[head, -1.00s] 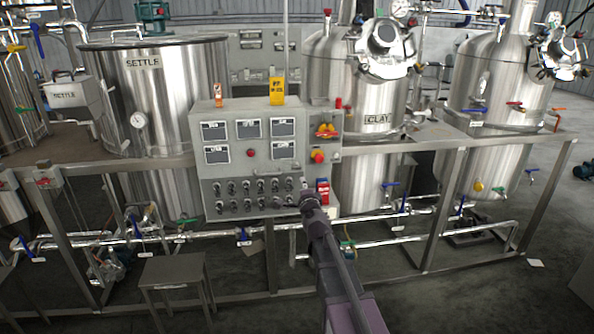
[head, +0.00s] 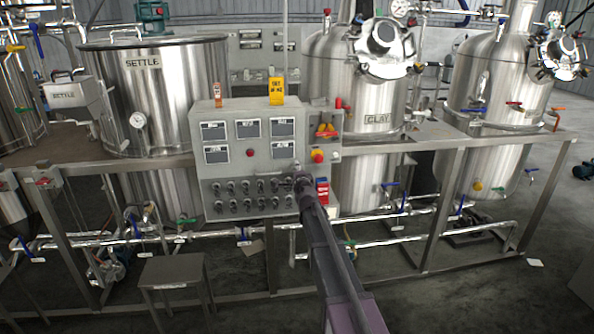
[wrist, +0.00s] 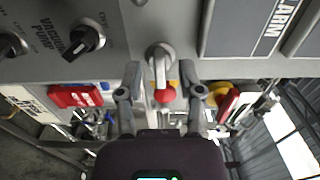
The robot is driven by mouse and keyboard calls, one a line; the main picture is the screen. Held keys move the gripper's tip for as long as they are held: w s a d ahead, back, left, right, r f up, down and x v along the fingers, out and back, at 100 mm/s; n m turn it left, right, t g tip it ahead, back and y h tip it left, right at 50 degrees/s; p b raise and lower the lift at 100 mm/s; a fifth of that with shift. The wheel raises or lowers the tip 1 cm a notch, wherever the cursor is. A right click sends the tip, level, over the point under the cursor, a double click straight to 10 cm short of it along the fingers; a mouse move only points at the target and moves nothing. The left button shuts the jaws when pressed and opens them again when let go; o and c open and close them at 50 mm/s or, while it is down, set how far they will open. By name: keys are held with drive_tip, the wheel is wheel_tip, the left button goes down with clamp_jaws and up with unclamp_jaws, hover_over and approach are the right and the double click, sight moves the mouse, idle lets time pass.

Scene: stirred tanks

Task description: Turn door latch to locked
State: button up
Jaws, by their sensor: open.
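The door latch (wrist: 158,60) is a silver lever on a round base on the grey control cabinet (head: 262,110). It shows in the wrist view near the top middle, with its lever pointing down the picture toward my gripper. My gripper (wrist: 160,82) is open, with one finger to each side of the lever's lower end. I cannot tell whether either finger touches it. In the head view my gripper (head: 303,182) is at the cabinet's lower right part, and it largely hides the latch there.
A black vacuum pump knob (wrist: 87,40) sits left of the latch in the wrist view. An alarm panel (wrist: 250,28) is to the right. A red lockout box (head: 322,191) is close beside my gripper. A steel frame rail and a stool (head: 172,270) stand below.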

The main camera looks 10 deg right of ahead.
drive_tip(key=shift+w, duration=0.3)
clamp_jaws()
